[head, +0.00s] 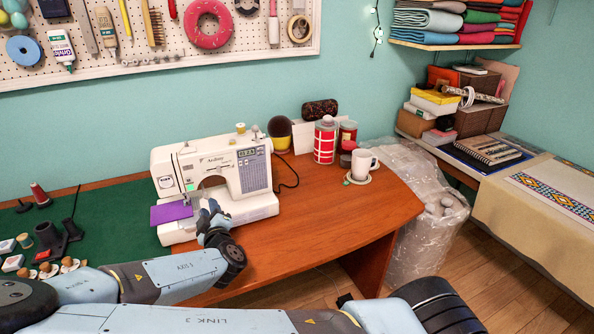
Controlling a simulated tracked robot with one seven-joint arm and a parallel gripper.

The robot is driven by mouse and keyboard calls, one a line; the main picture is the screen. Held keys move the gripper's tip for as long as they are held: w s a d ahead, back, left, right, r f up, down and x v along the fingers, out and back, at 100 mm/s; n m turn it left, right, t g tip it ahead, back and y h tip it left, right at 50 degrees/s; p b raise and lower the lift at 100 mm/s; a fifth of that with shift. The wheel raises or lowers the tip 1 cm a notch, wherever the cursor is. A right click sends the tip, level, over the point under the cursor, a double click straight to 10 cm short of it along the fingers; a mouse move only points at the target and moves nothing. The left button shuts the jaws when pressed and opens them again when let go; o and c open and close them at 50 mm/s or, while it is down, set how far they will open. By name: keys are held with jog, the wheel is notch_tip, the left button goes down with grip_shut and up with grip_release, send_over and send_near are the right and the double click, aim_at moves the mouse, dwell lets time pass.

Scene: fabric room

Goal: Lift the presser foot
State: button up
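A white sewing machine (212,165) stands on the brown wooden table. A purple cloth (171,212) lies at the left of its base, beside the needle area. The presser foot is too small to make out and lies close to the edge of the cloth. My gripper (209,205) is low in front of the machine, just right of the needle area and under the machine's arm. Its fingers are small in the picture, and I cannot tell whether they are open or shut, or whether they touch the machine.
A green mat (110,207) with thread spools (40,195) and small items is at the left. The table's front right (340,215) is clear. A plastic-wrapped object (425,215) stands beyond its right edge.

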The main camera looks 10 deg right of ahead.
jog(key=v, duration=0.7)
jog(key=shift+w+d+f+m+g+h, duration=0.6)
jog(key=shift+d+m+h, duration=0.2)
jog(key=shift+d, duration=0.35)
jog(key=shift+w+d+f+m+g+h, duration=0.5)
jog(key=shift+d+m+g+h, duration=0.2)
jog(key=shift+d+m, duration=0.35)
jog(key=shift+w+d+f+m+g+h, duration=0.5)
jog(key=shift+d+m+g+h, duration=0.25)
jog(key=shift+d, duration=0.45)
jog(key=shift+w+d+m+g, duration=0.15)
jog(key=shift+d+m+g, duration=0.6)
jog(key=shift+d, duration=0.15)
jog(key=shift+d+r+m+g+h, duration=0.15)
jog(key=shift+d+m+g, duration=0.2)
jog(key=shift+d+g, duration=0.1)
jog(key=shift+d+r+m+g+h, duration=0.1)
jog(key=shift+d+r+m+g, duration=0.15)
jog(key=shift+d+g, duration=0.2)
jog(key=s+d+r+m+g+y, duration=0.1)
jog(key=s+d+r+g, duration=0.1)
jog(key=d+r, duration=0.3)
jog(key=s+d+r+m+g+y, duration=0.2)
jog(key=d+r, duration=0.4)
jog(key=r, duration=0.8)
jog(key=shift+s+d, duration=0.35)
jog(key=shift+s, duration=0.55)
jog(key=shift+r, duration=0.2)
